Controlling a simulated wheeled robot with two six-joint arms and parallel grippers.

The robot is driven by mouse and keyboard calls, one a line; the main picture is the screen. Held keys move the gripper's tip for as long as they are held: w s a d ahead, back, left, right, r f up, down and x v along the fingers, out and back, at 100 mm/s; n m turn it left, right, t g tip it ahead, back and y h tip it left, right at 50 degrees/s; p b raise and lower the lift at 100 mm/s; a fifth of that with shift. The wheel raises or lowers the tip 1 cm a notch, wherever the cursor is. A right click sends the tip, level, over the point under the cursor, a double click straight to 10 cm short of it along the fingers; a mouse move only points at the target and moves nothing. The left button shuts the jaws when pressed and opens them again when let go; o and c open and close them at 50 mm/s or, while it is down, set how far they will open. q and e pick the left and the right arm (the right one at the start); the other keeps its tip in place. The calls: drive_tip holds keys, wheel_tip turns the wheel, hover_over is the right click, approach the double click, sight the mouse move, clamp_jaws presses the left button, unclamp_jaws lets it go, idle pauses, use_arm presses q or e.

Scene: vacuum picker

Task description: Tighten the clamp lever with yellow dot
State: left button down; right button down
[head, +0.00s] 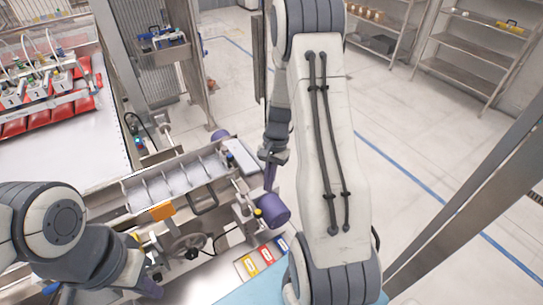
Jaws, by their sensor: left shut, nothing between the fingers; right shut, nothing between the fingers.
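A small yellow dot (258,211) shows on the metal clamp hardware beside a purple roller (273,210) at the right end of the machine. Another small yellow spot (135,237) shows near my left wrist; I cannot tell which of the two marks the lever. My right gripper (270,179) is shut and empty, pointing down just above the purple roller. I cannot tell whether it touches anything. My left gripper (152,287) is shut and empty at the lower left, near the handwheel (187,246). My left arm hides part of the machine there.
A divided metal tray (178,184) runs along the machine. Yellow, red and blue labels (266,254) lie in front. A white table with red packs (85,103) stands at the upper left. A metal post (188,60) rises behind. Open floor lies to the right, beyond my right arm.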

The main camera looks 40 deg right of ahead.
drive_tip(key=b+v, duration=0.2)
drive_tip(key=v, duration=0.6)
drive_tip(key=shift+r, duration=0.2)
drive_tip(key=shift+a, duration=0.1)
